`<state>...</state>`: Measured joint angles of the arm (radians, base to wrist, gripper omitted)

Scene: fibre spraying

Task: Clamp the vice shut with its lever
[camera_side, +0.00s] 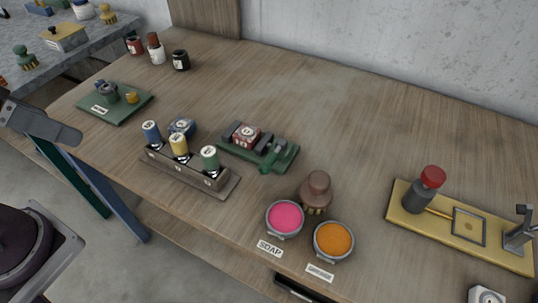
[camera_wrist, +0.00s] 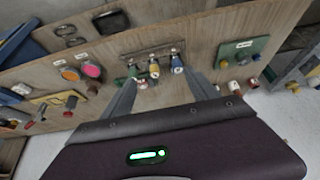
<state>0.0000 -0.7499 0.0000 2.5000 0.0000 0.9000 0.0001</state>
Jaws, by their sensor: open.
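The vice (camera_side: 283,162) has a green base, grey jaws and a green lever (camera_side: 269,157). It lies mid-table behind the spool rack in the side view. A dark red block (camera_side: 246,136) with a round white mark sits between its jaws; I cannot tell whether they press on it. In the wrist view the vice (camera_wrist: 134,84) is partly hidden by my left finger. My gripper (camera_wrist: 161,77) is open and empty, its two fingers spread apart in the wrist view. In the side view only part of it shows at the left edge, off the table and well away from the vice.
A rack (camera_side: 190,177) with blue, yellow and green spools stands close in front-left of the vice. A pink bowl (camera_side: 285,218), an orange bowl (camera_side: 333,240) and a brown brush (camera_side: 317,190) stand to its right. The tabletop behind the vice is clear.

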